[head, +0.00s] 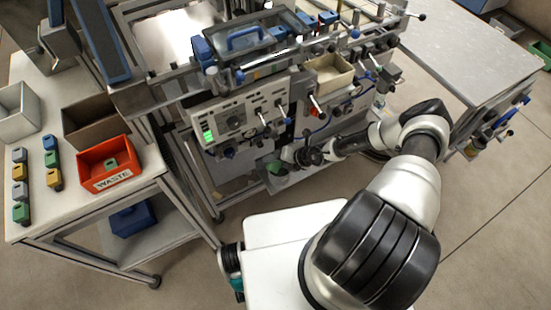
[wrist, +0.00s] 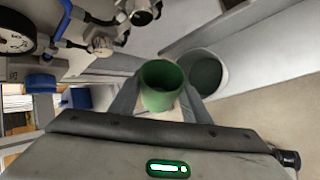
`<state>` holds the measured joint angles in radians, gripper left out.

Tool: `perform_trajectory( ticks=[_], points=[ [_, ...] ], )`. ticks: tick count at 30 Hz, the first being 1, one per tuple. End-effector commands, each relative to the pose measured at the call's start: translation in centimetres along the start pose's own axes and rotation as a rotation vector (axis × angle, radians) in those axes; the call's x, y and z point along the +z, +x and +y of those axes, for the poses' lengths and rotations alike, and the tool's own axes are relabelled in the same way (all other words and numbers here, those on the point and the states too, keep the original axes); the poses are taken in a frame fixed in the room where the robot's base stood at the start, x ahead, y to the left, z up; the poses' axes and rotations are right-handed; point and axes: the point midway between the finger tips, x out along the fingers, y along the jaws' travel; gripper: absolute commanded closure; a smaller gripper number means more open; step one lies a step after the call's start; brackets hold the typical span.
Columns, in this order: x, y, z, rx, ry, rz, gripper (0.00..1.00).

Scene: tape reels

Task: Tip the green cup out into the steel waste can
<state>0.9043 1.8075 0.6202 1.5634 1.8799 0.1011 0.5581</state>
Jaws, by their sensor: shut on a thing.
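The green cup (wrist: 162,88) is between the two fingers of my gripper (wrist: 158,102) in the wrist view, its open mouth showing. My gripper is shut on it. In the head view the cup (head: 277,168) is a small green shape at the end of my gripper (head: 288,161), low in front of the machine. A round, pale-rimmed can (wrist: 208,72) with a dark grey-green inside is just right of and beyond the cup in the wrist view. It looks like the steel waste can. I cannot tell the gap between them or what the cup holds.
An orange bin (head: 107,174) marked WASTE stands on the left table, beside several coloured blocks and a brown box (head: 92,121). The machine (head: 238,118) with knobs and levers rises close behind my gripper. Open floor lies to the right.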

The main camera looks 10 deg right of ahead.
Motion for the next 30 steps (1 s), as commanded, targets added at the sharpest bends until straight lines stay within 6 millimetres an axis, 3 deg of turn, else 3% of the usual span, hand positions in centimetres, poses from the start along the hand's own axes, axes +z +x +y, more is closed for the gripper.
perform_trajectory(
  ticks=[25,30],
  points=[
    [0.19,-0.86,0.68,-0.047,-0.115,-0.099,0.82],
    [-0.11,-0.8,1.0,-0.096,-0.226,-0.203,0.82]
  ],
)
